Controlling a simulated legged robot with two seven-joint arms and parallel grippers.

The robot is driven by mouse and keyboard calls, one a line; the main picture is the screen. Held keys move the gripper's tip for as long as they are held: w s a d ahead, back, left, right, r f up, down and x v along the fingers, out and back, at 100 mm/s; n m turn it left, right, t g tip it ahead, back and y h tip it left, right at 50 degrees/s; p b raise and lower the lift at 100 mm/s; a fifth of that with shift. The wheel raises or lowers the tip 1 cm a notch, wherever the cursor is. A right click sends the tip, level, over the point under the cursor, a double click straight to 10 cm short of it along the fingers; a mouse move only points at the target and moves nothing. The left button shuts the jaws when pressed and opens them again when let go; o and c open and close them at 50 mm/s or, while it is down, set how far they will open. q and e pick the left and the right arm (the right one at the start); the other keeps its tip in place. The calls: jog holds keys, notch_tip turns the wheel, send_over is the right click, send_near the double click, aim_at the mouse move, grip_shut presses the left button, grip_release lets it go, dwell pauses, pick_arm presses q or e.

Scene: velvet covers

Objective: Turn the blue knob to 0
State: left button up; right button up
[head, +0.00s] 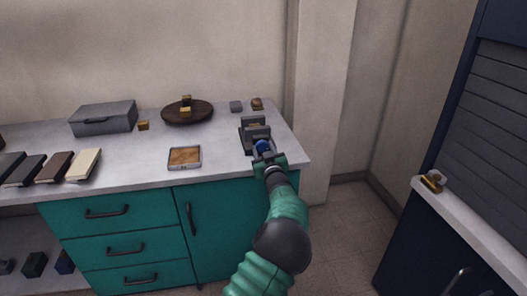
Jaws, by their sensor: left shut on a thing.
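The blue knob (263,145) is on the front of a small dark grey device (255,126) near the right end of the grey-white countertop. My left gripper (264,151) is at the knob, with its fingers shut on it. The gripper hides much of the knob and the device's lower front. I cannot read any scale or number there, so the knob's setting cannot be told. My right gripper is not in view.
A shallow tray (185,158), a round brown board (187,112) with brass-coloured blocks, a grey box (103,118) and several books (84,165) share the countertop (140,152). Teal drawers (115,213) lie below. A dark cabinet (440,225) stands right, across open floor.

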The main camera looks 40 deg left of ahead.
pick_arm(q)
jog(key=n+b, duration=0.2)
jog(key=n, duration=0.3)
jog(key=shift+f, duration=0.2)
jog(key=n+b, duration=0.3)
jog(key=n, duration=0.1)
jog(key=shift+f+n, duration=0.1)
jog(key=shift+n, duration=0.2)
jog(key=n+b, duration=0.3)
jog(key=n, duration=0.2)
jog(key=shift+f+b, duration=0.1)
jog(key=shift+b, duration=0.3)
jog(key=n+b, duration=0.2)
jog(key=n, duration=0.2)
jog(key=shift+b, duration=0.3)
jog(key=shift+n+b, duration=0.4)
jog(key=shift+n, duration=0.3)
jog(key=o, duration=1.4)
jog(key=shift+r, duration=0.2)
